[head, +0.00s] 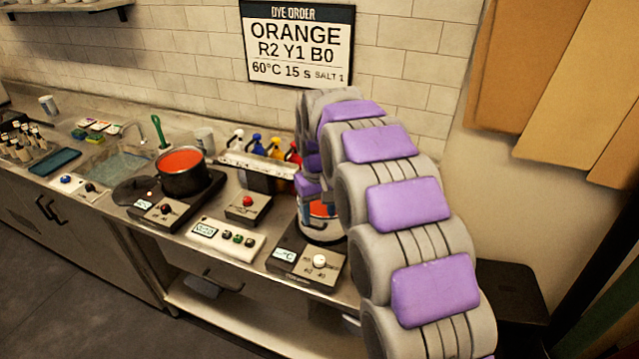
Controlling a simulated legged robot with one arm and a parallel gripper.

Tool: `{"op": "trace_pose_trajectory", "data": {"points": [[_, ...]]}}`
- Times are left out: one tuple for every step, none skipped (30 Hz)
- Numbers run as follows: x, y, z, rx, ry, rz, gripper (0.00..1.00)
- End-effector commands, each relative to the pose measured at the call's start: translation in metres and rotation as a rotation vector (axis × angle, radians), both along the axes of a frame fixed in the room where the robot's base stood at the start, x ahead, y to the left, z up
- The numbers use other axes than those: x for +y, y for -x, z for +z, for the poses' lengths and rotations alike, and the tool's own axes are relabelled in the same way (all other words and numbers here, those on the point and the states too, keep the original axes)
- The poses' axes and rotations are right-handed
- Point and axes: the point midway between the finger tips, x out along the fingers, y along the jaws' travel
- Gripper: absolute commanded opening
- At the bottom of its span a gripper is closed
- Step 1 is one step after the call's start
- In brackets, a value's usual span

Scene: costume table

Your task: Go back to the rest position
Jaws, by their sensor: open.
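My grey and purple arm rises from the bottom right, bends over near the wall and comes down over the right part of the counter. My gripper (309,188) is only partly seen, behind the arm's links, low over a container with orange contents (320,228). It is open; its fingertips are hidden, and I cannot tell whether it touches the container. That container stands on a dark unit with a white knob (319,261). A dark pot of orange-red liquid (182,172) sits on a black heater to the left.
A dye order sign (298,45) hangs on the tiled wall. Coloured bottles (275,148) stand behind a rack. A button panel (228,238), a red-button box (248,206) and a sink (120,162) line the counter (190,262). Brown panels hang at right. The floor at lower left is clear.

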Motion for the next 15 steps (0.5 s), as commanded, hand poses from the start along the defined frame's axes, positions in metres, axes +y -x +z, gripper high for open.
{"op": "trace_pose_trajectory", "data": {"points": [[0.000, 0.000, 0.000, 0.000, 0.000, 0.000, 0.59], [0.000, 0.000, 0.000, 0.000, 0.000, 0.000, 0.59], [-0.001, 0.001, 0.001, 0.000, 0.000, -0.001, 0.59], [-0.002, 0.002, 0.002, 0.000, 0.000, -0.003, 0.59], [-0.004, 0.004, 0.003, 0.000, 0.000, -0.006, 0.59], [-0.007, 0.008, 0.006, 0.001, 0.000, -0.011, 0.59], [-0.010, 0.012, 0.008, 0.002, 0.001, -0.017, 0.59], [-0.015, 0.017, 0.010, 0.005, 0.001, -0.024, 0.59], [-0.021, 0.026, 0.014, 0.011, 0.003, -0.034, 0.59], [-0.026, 0.033, 0.017, 0.013, 0.003, -0.043, 0.59], [-0.032, 0.041, 0.022, 0.014, 0.003, -0.052, 0.59], [-0.040, 0.053, 0.025, 0.022, 0.005, -0.067, 0.59], [-0.046, 0.061, 0.028, 0.025, 0.007, -0.078, 0.59], [-0.052, 0.070, 0.032, 0.027, 0.006, -0.089, 0.59], [-0.059, 0.083, 0.033, 0.036, 0.008, -0.103, 0.59]]}}
